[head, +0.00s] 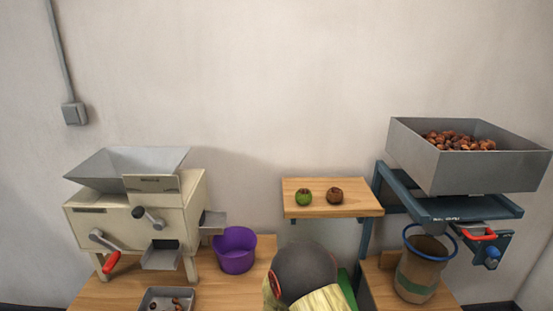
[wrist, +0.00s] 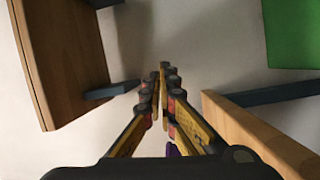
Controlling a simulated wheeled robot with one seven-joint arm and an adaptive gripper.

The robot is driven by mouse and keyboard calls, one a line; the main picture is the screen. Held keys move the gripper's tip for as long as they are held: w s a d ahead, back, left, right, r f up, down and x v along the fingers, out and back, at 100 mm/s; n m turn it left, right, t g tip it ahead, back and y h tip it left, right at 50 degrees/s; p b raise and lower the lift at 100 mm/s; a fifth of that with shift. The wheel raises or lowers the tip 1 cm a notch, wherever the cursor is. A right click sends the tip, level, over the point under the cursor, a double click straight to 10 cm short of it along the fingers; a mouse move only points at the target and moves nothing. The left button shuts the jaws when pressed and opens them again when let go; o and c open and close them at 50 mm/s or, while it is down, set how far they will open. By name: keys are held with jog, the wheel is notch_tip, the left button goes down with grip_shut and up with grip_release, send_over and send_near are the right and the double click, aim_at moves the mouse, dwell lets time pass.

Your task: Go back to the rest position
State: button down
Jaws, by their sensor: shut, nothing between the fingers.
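My gripper (wrist: 163,72) is in the wrist view, its two yellow and dark fingers brought together with nothing between them. Behind the fingers is pale wall, and they touch nothing that I can see. In the head view my arm, a dark rounded part with yellow below it, stands at the bottom middle, in front of the small wooden shelf's lower side. The fingers cannot be made out in the head view.
A cream machine (head: 140,222) and purple bucket (head: 234,262) stand left on the table (head: 215,290). The shelf (head: 356,205) holds a green ball (head: 304,197) and a brown one (head: 334,195). Right are a chestnut hopper (head: 480,172) and a bag (head: 420,274). A green panel (wrist: 290,32) shows.

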notch_tip(320, 180, up, 13)
jog(key=m+g+y+p, duration=0.1)
jog(key=m+g+y, duration=0.1)
jog(key=m+y, duration=0.2)
jog(key=s+r+m+g+y, duration=0.2)
jog(key=s+r+g+y, duration=0.1)
jog(key=s+r, duration=0.6)
jog(key=s+d+r+m+g, duration=0.1)
jog(key=s+d+m+g, duration=0.1)
jog(key=s, duration=0.9)
jog(key=s+d+r+m+g+p, duration=0.1)
jog(key=s+d, duration=0.4)
jog(key=s, duration=0.7)
jog(key=s+d+r+m+g+h+p, duration=0.1)
jog(key=s+d+r+m+g, duration=0.1)
jog(key=s, duration=1)
jog(key=shift+s+d+m+g, duration=0.25)
jog(key=shift+d+m+g, duration=0.45)
jog(key=shift+d+g, duration=0.1)
jog(key=shift+r, duration=0.1)
